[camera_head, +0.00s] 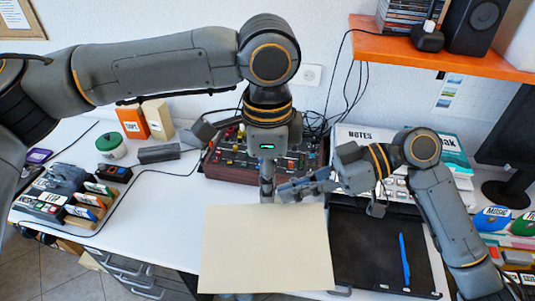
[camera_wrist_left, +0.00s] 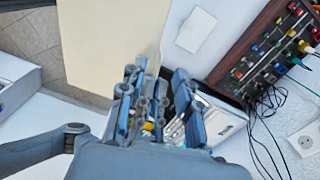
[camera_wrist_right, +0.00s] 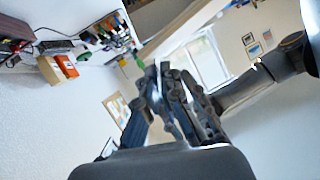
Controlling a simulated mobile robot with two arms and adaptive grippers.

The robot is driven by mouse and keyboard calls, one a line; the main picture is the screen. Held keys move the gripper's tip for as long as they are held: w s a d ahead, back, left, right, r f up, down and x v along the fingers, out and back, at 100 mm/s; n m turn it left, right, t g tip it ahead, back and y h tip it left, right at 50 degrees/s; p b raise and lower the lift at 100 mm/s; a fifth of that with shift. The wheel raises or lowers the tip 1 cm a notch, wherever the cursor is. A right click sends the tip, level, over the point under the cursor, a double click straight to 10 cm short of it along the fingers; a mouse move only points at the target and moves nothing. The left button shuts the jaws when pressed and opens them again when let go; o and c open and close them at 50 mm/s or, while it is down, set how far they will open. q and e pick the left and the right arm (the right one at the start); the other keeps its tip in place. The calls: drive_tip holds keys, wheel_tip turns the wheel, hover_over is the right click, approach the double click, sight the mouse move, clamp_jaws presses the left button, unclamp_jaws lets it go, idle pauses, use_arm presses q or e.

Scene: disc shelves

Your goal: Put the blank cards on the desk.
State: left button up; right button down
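A large plain cream sheet or board (camera_head: 265,250) lies at the front middle in the head view, covering part of the desk (camera_head: 160,222). It also shows in the left wrist view (camera_wrist_left: 110,45). I cannot tell if it is the blank cards. My left gripper (camera_head: 267,192) points down at its back edge; I cannot tell if it grips the sheet. A blank white card (camera_wrist_left: 196,30) lies on the desk in the left wrist view. My right gripper (camera_head: 295,188) points left, just above and right of the left fingers, with nothing visible in it.
A black mat (camera_head: 360,250) with a blue pen (camera_head: 404,258) lies at the right. A mixer board (camera_head: 225,158) stands at the back, with cables behind. An orange shelf (camera_head: 440,50) overhangs the back right. Small cases and boxes fill the left; white desk is clear at middle left.

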use_arm(q)
drive_tip(key=shift+f, duration=1.35)
drive_tip(key=shift+c, duration=0.4)
clamp_jaws()
use_arm(e)
drive_tip(key=c, duration=1.4)
unclamp_jaws()
drive_tip(key=shift+c, duration=0.2)
